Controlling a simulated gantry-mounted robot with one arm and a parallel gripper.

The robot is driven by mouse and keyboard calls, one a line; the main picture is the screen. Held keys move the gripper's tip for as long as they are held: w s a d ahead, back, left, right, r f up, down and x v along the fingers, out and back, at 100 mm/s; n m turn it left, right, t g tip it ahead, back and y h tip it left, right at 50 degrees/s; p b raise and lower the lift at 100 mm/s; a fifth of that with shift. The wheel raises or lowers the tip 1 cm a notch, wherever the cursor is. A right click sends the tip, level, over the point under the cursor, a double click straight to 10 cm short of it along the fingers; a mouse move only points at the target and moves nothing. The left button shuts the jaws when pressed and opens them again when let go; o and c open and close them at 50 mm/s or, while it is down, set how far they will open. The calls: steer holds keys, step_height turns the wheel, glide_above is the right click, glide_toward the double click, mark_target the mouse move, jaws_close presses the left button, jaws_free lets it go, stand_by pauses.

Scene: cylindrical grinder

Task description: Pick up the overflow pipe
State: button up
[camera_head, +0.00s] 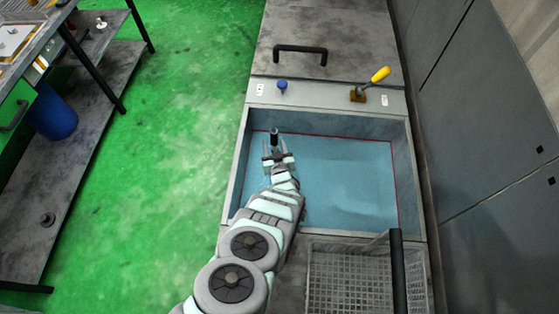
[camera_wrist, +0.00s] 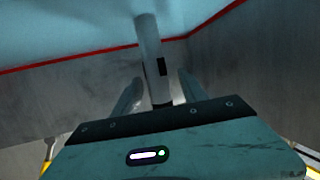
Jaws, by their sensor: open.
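The overflow pipe (camera_head: 274,138) is a dark grey upright tube at the far left corner of the blue-floored basin (camera_head: 350,180). In the wrist view the pipe (camera_wrist: 150,60) is a grey cylinder with a small dark rectangular mark on its side. My gripper (camera_head: 278,157) reaches into the basin at the pipe. In the wrist view its two fingers (camera_wrist: 153,97) stand open, one on each side of the pipe's near part. I cannot tell whether either finger touches it. The fingertips are partly hidden in shadow and behind the gripper body.
The basin has grey walls and a red line around its inside. A yellow-handled lever (camera_head: 379,75) and a blue knob (camera_head: 282,85) stand on the ledge behind it. A wire basket (camera_head: 350,280) lies at the front. The right side of the basin is clear.

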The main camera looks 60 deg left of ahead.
step_height(320, 180, down, 6)
steer(key=w+a+b, duration=0.1)
steer(key=a+b, duration=0.1)
steer(key=b, duration=0.1)
steer(key=shift+a+r+h, duration=0.25)
steer(key=shift+a+h, duration=0.1)
steer(key=shift+h, duration=0.05)
steer(key=shift+c, duration=0.3)
jaws_close()
stand_by(0.3)
